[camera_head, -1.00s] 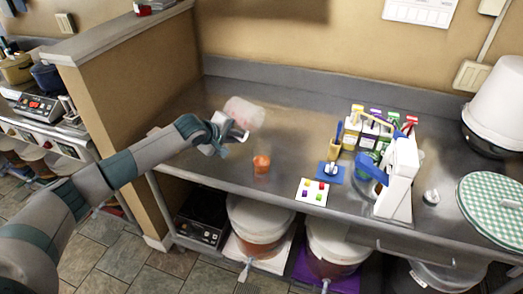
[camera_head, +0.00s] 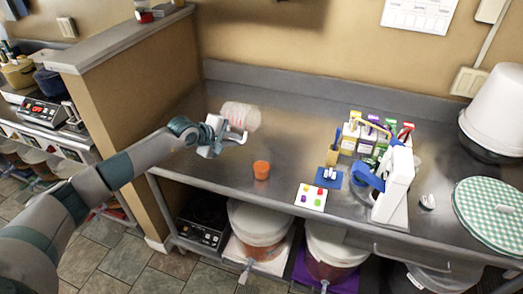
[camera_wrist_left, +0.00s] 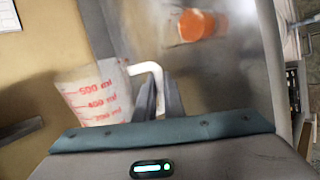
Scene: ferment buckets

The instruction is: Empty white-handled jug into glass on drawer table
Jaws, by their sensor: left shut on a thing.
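A clear measuring jug (camera_head: 241,115) with red markings and a white handle is held tipped on its side above the steel drawer table (camera_head: 215,167). My left gripper (camera_head: 222,140) is shut on its handle. In the left wrist view the jug (camera_wrist_left: 95,95) shows its red scale, and the white handle (camera_wrist_left: 150,75) runs to the gripper fingers. The inside looks mostly clear; I cannot tell whether liquid is left. A small glass (camera_head: 261,170) with orange content stands upright on the table, below and slightly right of the jug, apart from it. It also shows in the left wrist view (camera_wrist_left: 198,25).
A card with coloured dots (camera_head: 311,196), a blue pad (camera_head: 329,177), several bottles and a white dispenser (camera_head: 394,185) stand right of the glass. A partition wall (camera_head: 150,90) borders the table's left. The table behind the jug is clear.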

